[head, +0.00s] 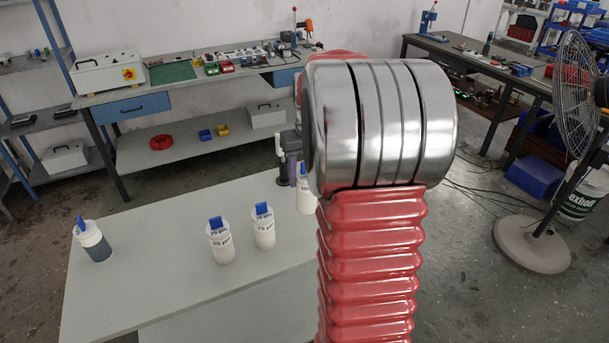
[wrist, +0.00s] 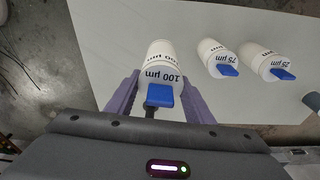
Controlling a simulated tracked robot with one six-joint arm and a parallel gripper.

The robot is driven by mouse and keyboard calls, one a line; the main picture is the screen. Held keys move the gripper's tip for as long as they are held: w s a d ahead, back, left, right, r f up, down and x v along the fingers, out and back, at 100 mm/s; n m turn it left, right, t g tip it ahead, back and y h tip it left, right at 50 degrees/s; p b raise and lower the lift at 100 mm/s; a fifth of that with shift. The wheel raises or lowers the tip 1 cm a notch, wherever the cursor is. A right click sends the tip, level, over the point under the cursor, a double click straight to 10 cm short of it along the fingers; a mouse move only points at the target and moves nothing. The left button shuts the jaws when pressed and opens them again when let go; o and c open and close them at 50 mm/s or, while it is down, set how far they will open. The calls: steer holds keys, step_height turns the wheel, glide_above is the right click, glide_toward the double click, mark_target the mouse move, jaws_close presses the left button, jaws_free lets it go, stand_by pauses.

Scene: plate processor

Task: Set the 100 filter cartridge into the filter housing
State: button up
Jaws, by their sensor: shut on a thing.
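The 100 filter cartridge (wrist: 160,55) is white with a blue tab and a "100 µm" label. In the wrist view it is between the two purple fingers of my gripper (wrist: 161,88), which is shut on it. In the head view the cartridge (head: 305,197) is upright at the table's right side, partly hidden by my arm; I cannot tell whether its base touches the table. A dark-bodied cylinder with a white upper part and blue tab (head: 92,241) stands at the table's left; it may be the filter housing, but I cannot tell for sure.
Two similar white cartridges stand on the grey table (head: 160,290): the 75 (head: 264,227) and the 25 (head: 219,241). The tabletop between the 25 and the dark cylinder is clear. A workbench (head: 190,85) stands behind, and a fan (head: 572,80) at right.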

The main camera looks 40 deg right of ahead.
step_height(320, 180, up, 13)
stand_by(1.5)
steer(key=shift+a, duration=0.1)
